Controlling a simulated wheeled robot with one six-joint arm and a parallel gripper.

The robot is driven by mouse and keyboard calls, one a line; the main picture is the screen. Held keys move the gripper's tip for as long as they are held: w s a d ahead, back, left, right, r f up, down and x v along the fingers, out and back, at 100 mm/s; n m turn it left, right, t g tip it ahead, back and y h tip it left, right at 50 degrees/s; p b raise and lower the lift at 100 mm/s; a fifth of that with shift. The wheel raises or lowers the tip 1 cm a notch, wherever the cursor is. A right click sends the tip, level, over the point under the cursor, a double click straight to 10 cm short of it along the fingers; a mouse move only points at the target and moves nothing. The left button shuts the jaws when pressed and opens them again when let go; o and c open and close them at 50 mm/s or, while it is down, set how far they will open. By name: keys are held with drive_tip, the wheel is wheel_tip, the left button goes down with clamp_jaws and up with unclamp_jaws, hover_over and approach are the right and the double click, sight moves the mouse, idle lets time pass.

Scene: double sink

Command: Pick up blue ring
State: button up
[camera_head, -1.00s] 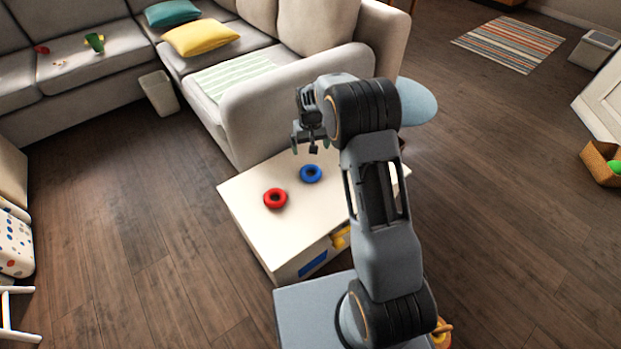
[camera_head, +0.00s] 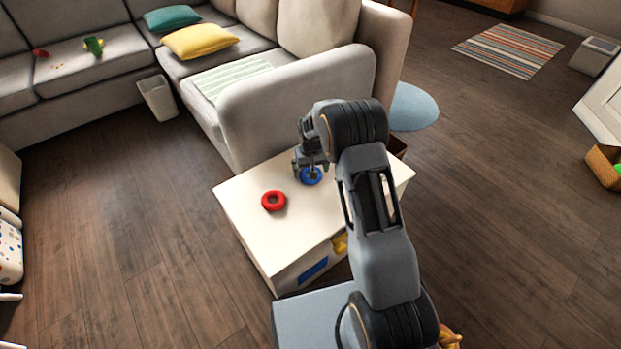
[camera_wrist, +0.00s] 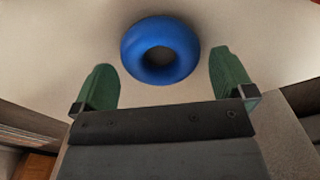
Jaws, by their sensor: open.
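The blue ring (camera_head: 311,176) lies flat on the white table (camera_head: 245,215), partly covered by my gripper in the head view. In the wrist view the blue ring (camera_wrist: 160,50) is whole, lying just beyond the fingertips and centred between them. My gripper (camera_wrist: 164,80) is open, with its two green fingers apart and nothing between them. In the head view my gripper (camera_head: 309,172) is low over the ring. I cannot tell the exact height of the fingers above the tabletop.
A red ring (camera_head: 273,201) lies on the same table, left of and nearer than the blue ring. The sofa (camera_head: 300,100) stands close behind the table, its armrest rising above the tabletop.

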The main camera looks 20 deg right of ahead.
wheel_tip(320, 180, down, 2)
drive_tip(key=shift+f, duration=0.1)
drive_tip(key=shift+c, duration=0.5)
drive_tip(key=c, duration=0.6)
drive_tip(key=shift+r, duration=0.2)
